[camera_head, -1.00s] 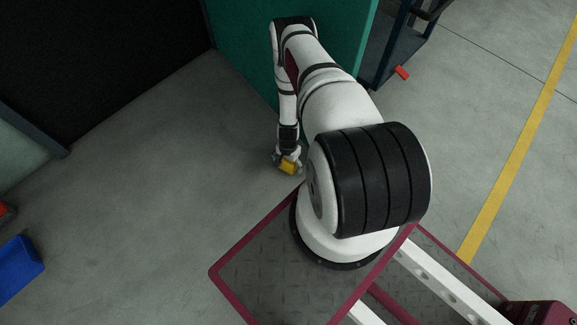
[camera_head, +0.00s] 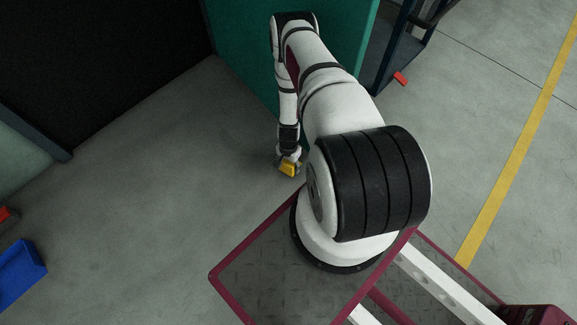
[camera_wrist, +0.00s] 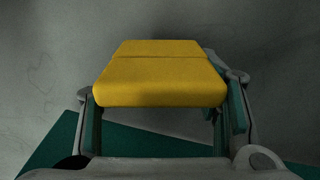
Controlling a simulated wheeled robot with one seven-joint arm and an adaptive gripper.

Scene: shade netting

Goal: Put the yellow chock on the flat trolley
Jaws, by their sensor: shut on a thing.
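The yellow chock (camera_head: 289,170) is in my gripper (camera_head: 288,164), just above the front left of my base in the head view. In the wrist view the chock (camera_wrist: 161,80) fills the middle, between the two fingers of my gripper (camera_wrist: 165,108), which are shut on it. Grey floor lies behind it; its height above the floor is hard to tell. The flat trolley cannot be made out for certain in either view.
A green panel (camera_head: 245,50) stands behind my arm. A dark blue frame with a shelf (camera_head: 397,50) and a red part is at upper right. A blue bin (camera_head: 20,272) lies at the left edge. The floor (camera_head: 150,190) between is clear.

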